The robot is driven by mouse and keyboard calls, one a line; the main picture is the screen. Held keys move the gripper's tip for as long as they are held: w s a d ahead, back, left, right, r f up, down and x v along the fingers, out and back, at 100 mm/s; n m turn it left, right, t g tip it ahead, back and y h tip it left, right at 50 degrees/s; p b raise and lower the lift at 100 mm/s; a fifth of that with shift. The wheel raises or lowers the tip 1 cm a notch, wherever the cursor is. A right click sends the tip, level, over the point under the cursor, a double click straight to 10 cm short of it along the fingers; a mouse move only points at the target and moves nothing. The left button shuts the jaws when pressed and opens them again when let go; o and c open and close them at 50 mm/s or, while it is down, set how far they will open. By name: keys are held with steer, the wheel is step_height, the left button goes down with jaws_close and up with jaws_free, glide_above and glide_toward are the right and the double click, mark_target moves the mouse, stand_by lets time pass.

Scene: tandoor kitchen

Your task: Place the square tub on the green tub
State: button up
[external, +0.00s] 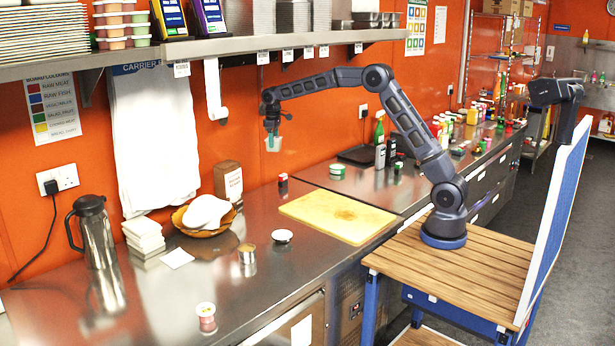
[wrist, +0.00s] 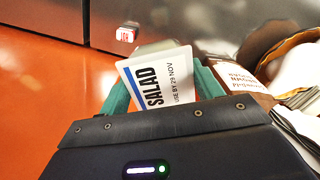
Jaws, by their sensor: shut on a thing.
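My gripper (external: 272,129) is raised above the steel counter near the orange wall, with its fingers pointing down. It is shut on a small pale, translucent tub (external: 273,145), which appears to be the square tub. In the wrist view, the tub's white SALAD label (wrist: 158,80) shows between the teal fingers of my gripper (wrist: 162,88). A low green and white round container (external: 337,170), which looks like the green tub, stands on the counter to the right of and lower than the held tub. The two are apart.
A yellow cutting board (external: 338,216) lies on the counter in front. A small red and black container (external: 283,180) and a brown box (external: 228,181) stand at the back. Bottles (external: 380,141) and a dark tray (external: 362,155) are to the right. A shelf (external: 240,44) overhangs the counter.

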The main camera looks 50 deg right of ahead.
steer(key=d+m, duration=0.3)
steer(key=d, duration=2)
steer(key=m, duration=0.3)
glide_above(337, 166)
step_height(337, 166, down, 19)
steer(key=shift+s+a+r, duration=0.1)
steer(key=shift+s, duration=0.05)
steer(key=o, duration=1.1)
